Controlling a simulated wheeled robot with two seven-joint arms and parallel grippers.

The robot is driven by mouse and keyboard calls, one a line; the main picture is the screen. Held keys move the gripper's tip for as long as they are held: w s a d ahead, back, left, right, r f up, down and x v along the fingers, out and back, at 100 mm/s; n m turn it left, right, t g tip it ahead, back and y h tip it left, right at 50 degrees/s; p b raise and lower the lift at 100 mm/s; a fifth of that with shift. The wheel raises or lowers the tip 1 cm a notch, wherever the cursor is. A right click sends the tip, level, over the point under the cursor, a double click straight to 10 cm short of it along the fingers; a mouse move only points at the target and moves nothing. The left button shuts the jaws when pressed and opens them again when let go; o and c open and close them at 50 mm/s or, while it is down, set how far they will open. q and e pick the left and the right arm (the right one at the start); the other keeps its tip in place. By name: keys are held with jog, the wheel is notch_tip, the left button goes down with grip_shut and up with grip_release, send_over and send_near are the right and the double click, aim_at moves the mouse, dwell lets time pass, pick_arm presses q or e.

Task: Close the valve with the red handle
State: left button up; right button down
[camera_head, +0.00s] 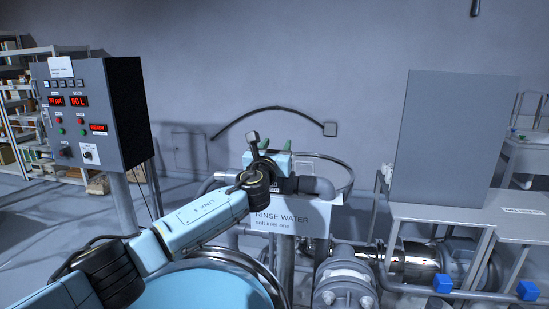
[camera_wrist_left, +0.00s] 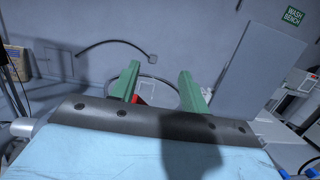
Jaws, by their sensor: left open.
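My left gripper (camera_head: 276,146) reaches forward over the rinse water pipework, its two green fingers apart and pointing away from me. In the left wrist view the open fingers (camera_wrist_left: 159,88) show beyond the wide dark gripper body. A small red piece (camera_wrist_left: 139,100), which looks like part of the red handle, shows low beside the left finger. The rest of it is hidden behind the gripper body. I cannot tell whether it touches the finger or how the handle is turned. In the head view my arm and gripper hide the red handle. My right gripper is not in view.
The white RINSE WATER sign (camera_head: 290,217) hangs below my gripper, with a grey pipe (camera_head: 318,188) beside it. A control cabinet (camera_head: 92,112) stands left and a tall grey panel (camera_head: 449,135) right. Flanged pipework (camera_head: 345,284) fills the lower right. A dark hose (camera_head: 262,111) hangs on the wall.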

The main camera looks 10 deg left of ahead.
pick_arm(q)
jog(key=s+d+f+n+g+y+b, duration=0.2)
jog(key=s+d+f+n+g+y, duration=0.35)
jog(key=s+d+n+y, duration=0.4)
jog(key=shift+m+y, duration=0.85)
jog(key=shift+y, duration=0.1)
jog(key=x, duration=0.3)
jog(key=a+x, duration=0.1)
jog(key=x, duration=0.3)
jog(key=s+b+x, duration=0.1)
jog(key=x, duration=0.3)
jog(key=shift+a+r, duration=0.2)
jog(key=shift+a, duration=0.25)
jog(key=shift+b+x, duration=0.45)
jog(key=shift+x, duration=0.75)
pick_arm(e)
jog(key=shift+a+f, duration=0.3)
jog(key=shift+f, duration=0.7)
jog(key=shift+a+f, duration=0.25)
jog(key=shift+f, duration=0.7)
pick_arm(q)
jog(key=shift+c, duration=0.3)
jog(key=c, duration=0.9)
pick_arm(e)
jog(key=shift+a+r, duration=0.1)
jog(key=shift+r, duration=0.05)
